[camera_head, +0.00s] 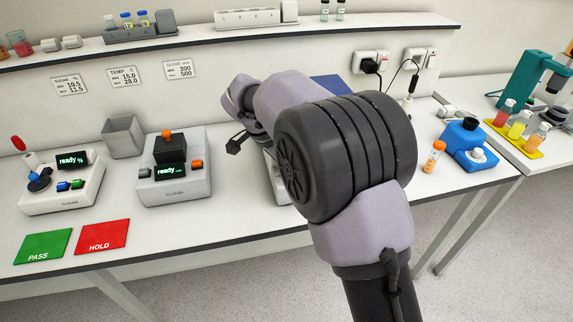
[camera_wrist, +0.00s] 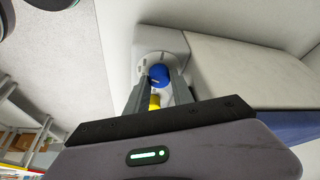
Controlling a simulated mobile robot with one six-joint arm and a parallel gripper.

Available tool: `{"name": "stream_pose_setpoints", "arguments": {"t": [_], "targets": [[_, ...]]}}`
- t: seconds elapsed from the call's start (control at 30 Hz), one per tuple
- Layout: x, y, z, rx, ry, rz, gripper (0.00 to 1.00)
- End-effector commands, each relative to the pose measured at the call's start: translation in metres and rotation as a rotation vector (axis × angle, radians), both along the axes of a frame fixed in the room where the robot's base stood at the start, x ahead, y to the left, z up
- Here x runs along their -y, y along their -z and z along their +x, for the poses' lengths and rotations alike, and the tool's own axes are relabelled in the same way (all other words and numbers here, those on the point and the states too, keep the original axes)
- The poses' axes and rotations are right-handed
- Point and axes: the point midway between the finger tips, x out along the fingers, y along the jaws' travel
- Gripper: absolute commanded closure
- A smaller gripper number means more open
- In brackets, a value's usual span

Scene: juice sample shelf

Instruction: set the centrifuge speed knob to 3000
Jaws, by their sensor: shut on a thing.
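In the wrist view, a round blue knob (camera_wrist: 160,73) sits on a pale dial plate with faint marks around it. The numbers on the plate are not readable. My gripper (camera_wrist: 159,79) is shut on the knob, one finger on each side. A small yellow piece (camera_wrist: 155,101) shows between the fingers. The pale body of the centrifuge (camera_wrist: 235,62) extends to the right. In the head view my arm hides most of the centrifuge and the knob; a blue part (camera_head: 330,85) shows behind the arm.
A grey instrument with an orange-topped block (camera_head: 174,185) and a white instrument (camera_head: 62,185) stand at left, both reading "ready". Green PASS (camera_head: 42,246) and red HOLD (camera_head: 101,237) mats lie in front. An orange vial (camera_head: 433,157) and a blue device (camera_head: 468,145) stand at right.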

Motion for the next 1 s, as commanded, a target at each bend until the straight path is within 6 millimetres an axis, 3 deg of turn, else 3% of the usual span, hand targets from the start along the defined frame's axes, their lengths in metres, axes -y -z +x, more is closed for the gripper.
{"name": "stream_pose_setpoints", "arguments": {"t": [0.07, 0.1, 0.2, 0.57, 0.8, 1.0], "targets": [[-0.0002, 0.0016, -0.0012, -0.004, 0.001, 0.001, 1.00], [-0.0002, 0.0017, -0.0012, -0.004, 0.001, 0.001, 0.68], [-0.0001, 0.0014, -0.0010, -0.004, 0.000, 0.000, 0.51], [0.0006, 0.0013, -0.0011, -0.001, -0.070, 0.001, 0.51], [0.0060, -0.0066, -0.0038, -0.001, -0.665, 0.002, 0.51], [0.0076, -0.0049, -0.0025, 0.001, -1.038, 0.003, 0.51]]}}
